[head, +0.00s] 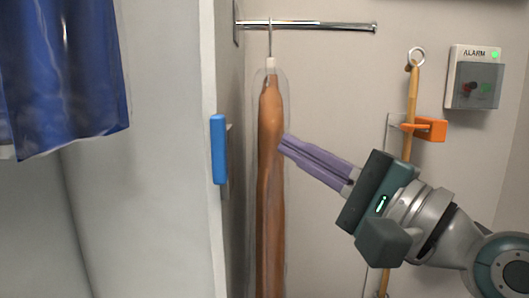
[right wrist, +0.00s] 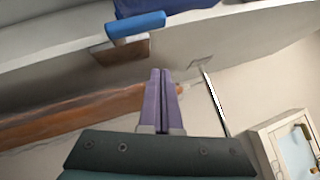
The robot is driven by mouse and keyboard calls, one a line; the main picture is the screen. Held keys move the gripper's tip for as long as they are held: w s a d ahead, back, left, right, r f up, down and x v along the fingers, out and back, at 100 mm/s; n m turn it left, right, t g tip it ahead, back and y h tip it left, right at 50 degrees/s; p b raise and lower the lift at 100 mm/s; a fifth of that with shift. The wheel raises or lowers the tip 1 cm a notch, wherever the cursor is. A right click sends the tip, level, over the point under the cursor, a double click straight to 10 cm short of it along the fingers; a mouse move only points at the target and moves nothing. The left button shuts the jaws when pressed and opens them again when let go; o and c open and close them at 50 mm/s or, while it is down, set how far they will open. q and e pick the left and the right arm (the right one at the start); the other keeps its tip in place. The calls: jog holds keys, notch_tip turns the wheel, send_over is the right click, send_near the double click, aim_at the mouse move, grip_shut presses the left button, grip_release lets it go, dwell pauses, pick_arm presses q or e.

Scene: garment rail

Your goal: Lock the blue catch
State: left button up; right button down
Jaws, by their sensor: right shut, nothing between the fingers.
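The blue catch (head: 218,149) is an upright blue bar on the front edge of a pale panel, left of centre in the head view. In the right wrist view the blue catch (right wrist: 136,26) shows at the top, on a brown-grey plate (right wrist: 121,51). My right gripper (head: 283,145), with purple fingers, is shut and empty. It points left toward the catch and is apart from it, in front of the hanging garment in the head view. The right gripper (right wrist: 160,72) also shows in the right wrist view, its fingers together below the catch. My left gripper is not in view.
A brown garment in a clear cover (head: 270,190) hangs from a metal rail (head: 310,25). A blue cloth (head: 65,75) hangs at the upper left. On the right wall are a wooden pole (head: 411,95), an orange clip (head: 432,129) and an alarm box (head: 473,78).

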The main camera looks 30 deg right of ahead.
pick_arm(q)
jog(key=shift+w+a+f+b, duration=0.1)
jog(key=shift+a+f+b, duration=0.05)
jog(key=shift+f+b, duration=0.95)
pick_arm(e)
jog(key=s+d, duration=0.2)
jog(key=s, duration=0.7)
jog(key=shift+s, duration=0.3)
jog(key=shift+d, duration=0.1)
